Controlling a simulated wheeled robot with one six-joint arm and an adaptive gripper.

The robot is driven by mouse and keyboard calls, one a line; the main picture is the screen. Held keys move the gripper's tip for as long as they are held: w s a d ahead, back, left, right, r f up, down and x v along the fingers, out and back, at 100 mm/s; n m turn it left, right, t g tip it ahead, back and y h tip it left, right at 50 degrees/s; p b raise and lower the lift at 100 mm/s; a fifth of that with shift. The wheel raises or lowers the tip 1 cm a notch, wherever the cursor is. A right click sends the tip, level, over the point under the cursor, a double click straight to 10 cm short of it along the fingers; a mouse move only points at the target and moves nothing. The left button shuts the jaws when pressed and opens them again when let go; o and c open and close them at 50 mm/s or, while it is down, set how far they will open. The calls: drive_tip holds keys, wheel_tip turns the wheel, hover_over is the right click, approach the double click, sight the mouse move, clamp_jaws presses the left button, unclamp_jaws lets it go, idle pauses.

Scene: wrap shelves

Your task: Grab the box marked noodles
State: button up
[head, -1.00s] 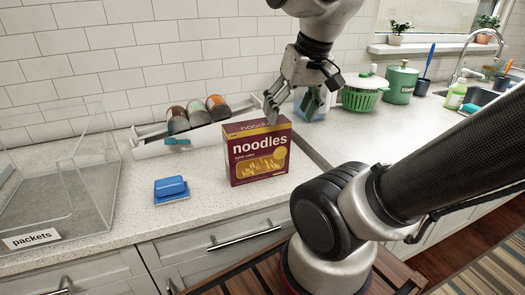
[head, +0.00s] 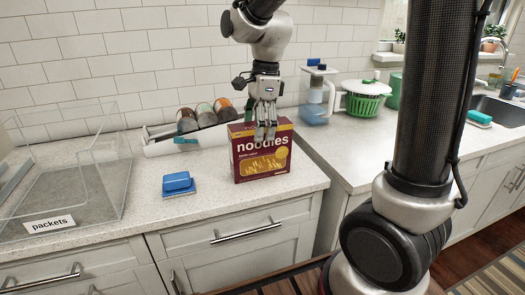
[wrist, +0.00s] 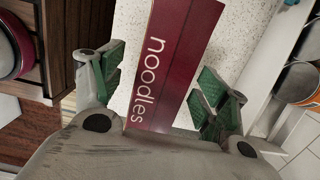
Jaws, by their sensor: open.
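The maroon box marked noodles (head: 262,165) stands upright on the pale speckled counter, its labelled front facing the head view. My gripper (head: 266,131) points down at the top of the box, its fingers overlapping the box's upper edge in the head view. In the wrist view the box's narrow maroon side with the word noodles (wrist: 165,65) lies between the two green-padded fingers of my gripper (wrist: 160,90). The fingers are spread, with a gap to the box on both sides. The box's far parts are hidden in the wrist view.
A white rack with several jars (head: 190,130) stands behind the box. A clear bin labelled packets (head: 95,180) is at far left.

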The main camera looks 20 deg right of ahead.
sight(260, 150)
wheel_tip(260, 150, down, 4)
drive_tip(key=shift+r, duration=0.1)
drive_tip(key=c, duration=1.3)
drive_tip(key=shift+w, duration=0.1)
drive_tip(key=shift+c, duration=0.2)
drive_tip(key=shift+r, duration=0.1)
